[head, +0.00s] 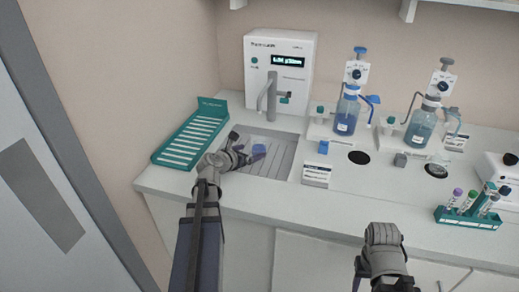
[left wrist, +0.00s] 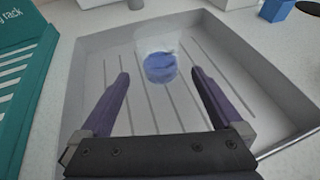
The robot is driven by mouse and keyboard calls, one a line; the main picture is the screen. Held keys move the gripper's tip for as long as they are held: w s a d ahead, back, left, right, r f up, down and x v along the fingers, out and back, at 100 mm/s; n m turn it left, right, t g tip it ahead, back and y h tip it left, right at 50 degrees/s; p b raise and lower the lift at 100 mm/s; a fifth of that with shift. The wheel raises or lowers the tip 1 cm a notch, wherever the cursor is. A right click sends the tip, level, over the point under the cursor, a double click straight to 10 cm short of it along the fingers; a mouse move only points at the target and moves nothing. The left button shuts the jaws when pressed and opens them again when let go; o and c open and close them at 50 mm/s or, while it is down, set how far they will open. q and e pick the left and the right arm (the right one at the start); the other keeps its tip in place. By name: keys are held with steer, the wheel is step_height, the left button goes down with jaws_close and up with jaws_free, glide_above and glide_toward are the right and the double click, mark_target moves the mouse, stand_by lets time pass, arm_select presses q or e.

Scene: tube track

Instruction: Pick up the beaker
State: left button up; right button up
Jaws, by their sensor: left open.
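The beaker (head: 259,149) is small and clear with blue in it. It stands in the recessed grooved basin (head: 283,165) below the tap. In the left wrist view the beaker (left wrist: 160,66) is beyond my fingertips, between their lines and a little above the middle. My left gripper (head: 243,147) is open and empty, just left of the beaker in the head view. In the left wrist view its two dark fingers (left wrist: 158,75) are spread wide and do not touch the beaker. Of my right arm only the wrist part shows; its fingers are hidden.
A green rack (head: 195,135) lies left of the basin. A white machine with a tap (head: 270,95) stands behind it. Two blue dispenser bottles (head: 347,112), (head: 421,128) stand to the right. A small blue block (head: 323,147) and a tube rack (head: 468,216) are also on the counter.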

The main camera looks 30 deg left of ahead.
mark_target(260, 146)
arm_select(q)
steer(key=shift+b+x, duration=0.3)
steer(key=shift+x, duration=0.75)
steer(key=shift+w+f, duration=0.1)
steer(key=shift+w, duration=0.3)
steer(key=b+x, duration=0.1)
steer(key=x, duration=0.3)
steer(key=shift+w, duration=0.25)
steer(key=shift+c, duration=0.2)
steer(key=c, duration=1.4)
steer(key=shift+r, duration=0.25)
step_height(260, 146, up, 10)
steer(key=p, duration=1)
